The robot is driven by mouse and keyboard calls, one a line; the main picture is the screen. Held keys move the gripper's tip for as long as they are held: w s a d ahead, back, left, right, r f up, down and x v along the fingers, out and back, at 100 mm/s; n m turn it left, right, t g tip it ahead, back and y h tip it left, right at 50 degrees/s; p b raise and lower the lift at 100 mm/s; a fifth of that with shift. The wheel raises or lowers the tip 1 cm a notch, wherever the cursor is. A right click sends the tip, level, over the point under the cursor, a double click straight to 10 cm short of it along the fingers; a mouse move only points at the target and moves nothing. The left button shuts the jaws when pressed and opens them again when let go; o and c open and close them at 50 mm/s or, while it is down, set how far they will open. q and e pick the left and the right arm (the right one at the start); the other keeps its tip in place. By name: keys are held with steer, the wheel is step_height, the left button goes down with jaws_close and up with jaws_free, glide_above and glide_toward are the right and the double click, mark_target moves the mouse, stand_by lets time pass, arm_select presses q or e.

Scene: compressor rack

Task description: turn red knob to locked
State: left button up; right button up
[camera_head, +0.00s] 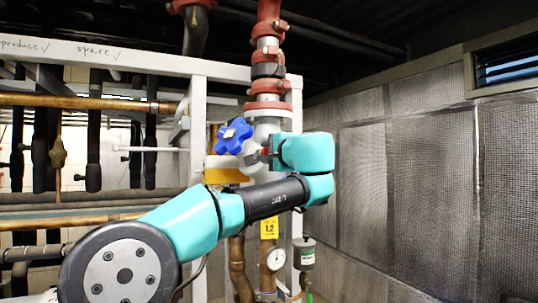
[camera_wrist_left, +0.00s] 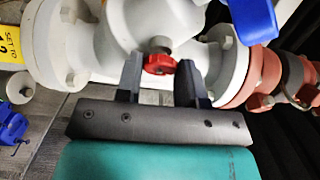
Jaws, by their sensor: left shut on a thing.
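The red knob (camera_wrist_left: 160,65) is a small red piece on the white valve body (camera_wrist_left: 110,35), between the two fingers of my left gripper (camera_wrist_left: 160,80) in the left wrist view. The gripper is shut on it. In the head view my left gripper (camera_head: 261,156) reaches the white valve (camera_head: 268,130) from the right, and only a bit of red shows between its dark fingers. I cannot read any locked marking on the knob. My right gripper is not in view.
A blue handwheel (camera_head: 234,136) sits just left of the gripper; part of it shows in the wrist view (camera_wrist_left: 252,20). A red-flanged pipe (camera_head: 268,60) rises above the valve. A yellow 1.2 tag (camera_head: 269,228) and a gauge (camera_head: 275,258) are below.

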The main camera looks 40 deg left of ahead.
arm_select(q)
steer(key=m+g+h, duration=0.1)
steer(key=m, duration=0.2)
steer(key=m+g+h, duration=0.1)
steer(key=m, duration=0.2)
steer(key=m+g+h, duration=0.1)
steer(key=m, duration=0.2)
steer(key=shift+w+r, duration=0.2)
steer(key=shift+r, duration=0.05)
stand_by(0.5)
steer(key=o, duration=0.9)
steer(key=v, duration=1.7)
steer(key=shift+w+d+r, duration=0.15)
steer(key=shift+w+d, duration=0.05)
steer(key=shift+w, duration=0.05)
